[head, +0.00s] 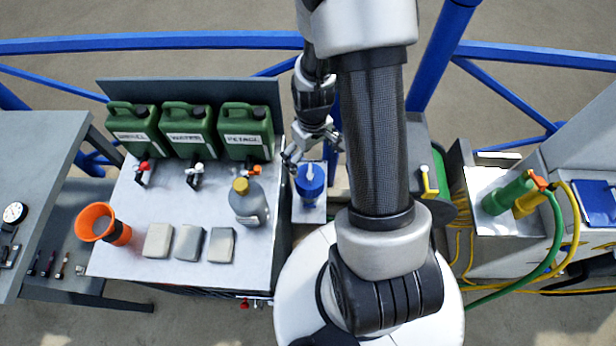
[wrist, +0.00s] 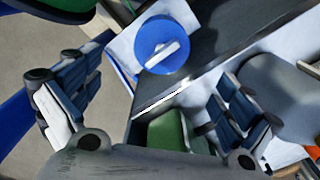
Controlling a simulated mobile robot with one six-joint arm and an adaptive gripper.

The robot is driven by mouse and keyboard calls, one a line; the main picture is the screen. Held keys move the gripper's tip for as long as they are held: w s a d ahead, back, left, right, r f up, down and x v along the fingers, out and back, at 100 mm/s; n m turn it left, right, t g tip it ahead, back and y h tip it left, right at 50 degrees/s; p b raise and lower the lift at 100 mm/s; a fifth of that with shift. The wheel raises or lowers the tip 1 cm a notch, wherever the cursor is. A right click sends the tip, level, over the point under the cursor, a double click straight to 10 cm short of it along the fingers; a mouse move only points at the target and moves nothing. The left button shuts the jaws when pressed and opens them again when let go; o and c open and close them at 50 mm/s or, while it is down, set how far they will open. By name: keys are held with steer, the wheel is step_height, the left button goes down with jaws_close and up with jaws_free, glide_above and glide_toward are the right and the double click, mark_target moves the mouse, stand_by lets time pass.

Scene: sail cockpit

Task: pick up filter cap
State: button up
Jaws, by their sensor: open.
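The filter cap is a round blue cap (head: 310,178) with a pale raised bar across its top. It sits on a small white plate (head: 306,213) at the right side of the workbench. In the wrist view the blue cap (wrist: 163,45) shows at the top middle, beyond the fingertips. My gripper (head: 314,150) is just behind and above the cap in the head view. In the wrist view my gripper (wrist: 150,105) has its two fingers wide apart, with nothing between them. I see no contact with the cap.
Green jerrycans (head: 190,130) stand along the back of the bench. A grey bottle with a yellow cap (head: 249,203) stands left of the blue cap. An orange funnel (head: 97,222) and grey blocks (head: 188,242) lie further left. Blue rails (head: 150,41) run behind. Hoses and green-yellow fittings (head: 512,195) are at right.

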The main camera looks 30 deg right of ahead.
step_height(320, 180, down, 12)
steer(key=b, duration=0.4)
steer(key=shift+a+f, duration=0.15)
steer(key=shift+f, duration=0.05)
steer(key=shift+c, duration=0.3)
steer(key=c, duration=1.2)
